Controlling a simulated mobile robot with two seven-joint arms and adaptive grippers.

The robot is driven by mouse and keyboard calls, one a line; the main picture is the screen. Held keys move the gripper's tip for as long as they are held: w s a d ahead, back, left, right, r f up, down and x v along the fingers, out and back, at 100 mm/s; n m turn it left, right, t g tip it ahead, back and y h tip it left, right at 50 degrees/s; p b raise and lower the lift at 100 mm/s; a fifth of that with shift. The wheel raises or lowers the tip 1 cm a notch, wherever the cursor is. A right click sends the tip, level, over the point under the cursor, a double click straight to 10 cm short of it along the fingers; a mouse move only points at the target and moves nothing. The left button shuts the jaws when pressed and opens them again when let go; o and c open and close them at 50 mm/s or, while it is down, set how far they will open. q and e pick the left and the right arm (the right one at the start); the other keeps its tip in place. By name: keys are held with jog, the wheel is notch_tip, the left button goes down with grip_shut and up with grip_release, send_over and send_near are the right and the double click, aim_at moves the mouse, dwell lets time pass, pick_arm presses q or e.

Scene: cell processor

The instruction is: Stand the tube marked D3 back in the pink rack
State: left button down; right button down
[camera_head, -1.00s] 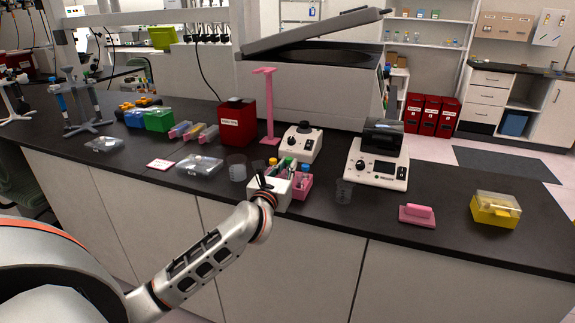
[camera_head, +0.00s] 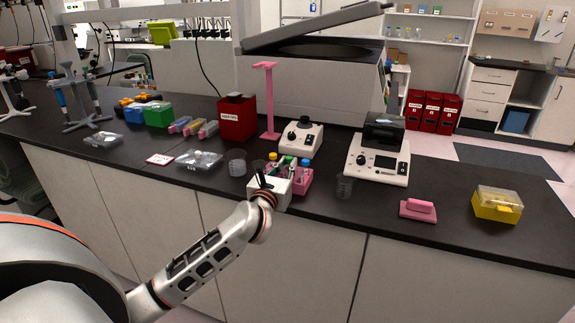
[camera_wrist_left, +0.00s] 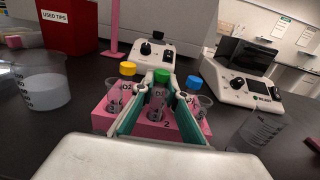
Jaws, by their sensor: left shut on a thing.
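The pink rack (camera_head: 303,181) stands near the front edge of the dark bench; its front also shows in the wrist view (camera_wrist_left: 155,130). My left gripper (camera_head: 284,174) is at the rack, its white body hiding the rack's left part in the head view. In the wrist view its fingers (camera_wrist_left: 160,92) are shut on the green-capped tube (camera_wrist_left: 161,76), which looks upright at the rack's middle. The fingers and rack hide its lower end, so I cannot tell how deep it sits. Its label is too small to read surely. My right gripper is out of view.
A yellow-capped tube (camera_wrist_left: 127,69) and a blue-capped tube (camera_wrist_left: 193,83) stand in the rack on either side. A beaker (camera_head: 237,163) stands left, another (camera_head: 345,187) right. A white device (camera_head: 301,138) is behind. The bench between the right beaker and a pink block (camera_head: 418,210) is clear.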

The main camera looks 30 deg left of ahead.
pick_arm(q)
jog(key=shift+f, duration=0.15)
jog(key=c, duration=1.9)
grip_release()
jog(key=v, duration=1.2)
